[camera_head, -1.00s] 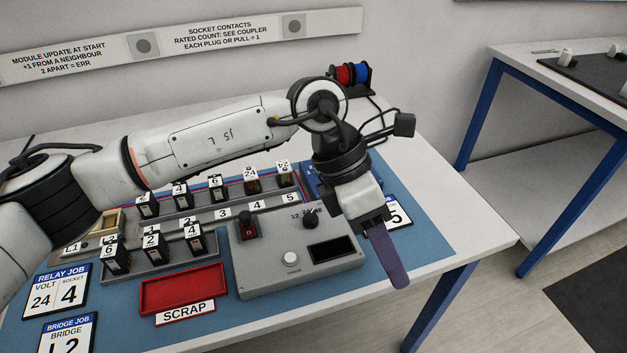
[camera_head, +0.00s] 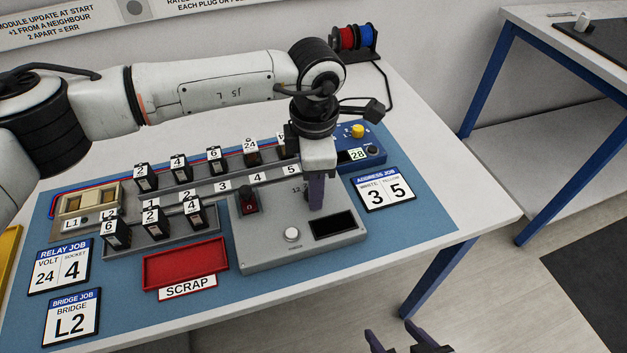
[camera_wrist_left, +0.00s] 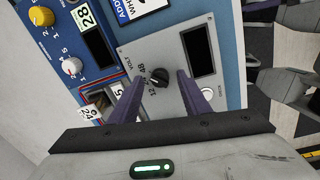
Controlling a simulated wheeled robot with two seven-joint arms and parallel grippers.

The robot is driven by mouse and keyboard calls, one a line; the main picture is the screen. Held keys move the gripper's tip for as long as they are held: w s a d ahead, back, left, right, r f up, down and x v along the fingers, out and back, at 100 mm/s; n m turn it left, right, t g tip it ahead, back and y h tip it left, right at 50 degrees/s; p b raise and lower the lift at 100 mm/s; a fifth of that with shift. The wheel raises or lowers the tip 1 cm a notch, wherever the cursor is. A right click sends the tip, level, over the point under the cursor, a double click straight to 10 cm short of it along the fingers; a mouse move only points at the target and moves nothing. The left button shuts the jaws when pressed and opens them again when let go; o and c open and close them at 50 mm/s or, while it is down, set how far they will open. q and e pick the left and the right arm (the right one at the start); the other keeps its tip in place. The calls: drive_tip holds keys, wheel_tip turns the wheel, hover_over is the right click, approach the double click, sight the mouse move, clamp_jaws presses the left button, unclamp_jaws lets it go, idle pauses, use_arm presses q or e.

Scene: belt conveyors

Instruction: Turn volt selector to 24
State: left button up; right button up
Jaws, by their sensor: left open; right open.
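The volt selector is a black knob (camera_wrist_left: 160,76) on a grey control box (camera_head: 270,256); in the left wrist view it lies between my left fingertips. Numbers 12 and 48 show beside it; I cannot tell which one it points to. In the head view my left gripper (camera_head: 316,204) points down over the box and hides the knob. My left gripper (camera_wrist_left: 160,80) is open, one finger on each side of the knob; contact cannot be told. My right gripper (camera_head: 392,334) is open and empty at the bottom edge, in front of the table.
A blue unit (camera_head: 358,150) with a yellow knob stands behind right. A relay card (camera_head: 58,267) reads volt 24, socket 4.

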use_arm(q)
drive_tip(key=shift+f, duration=0.35)
drive_tip(key=c, duration=1)
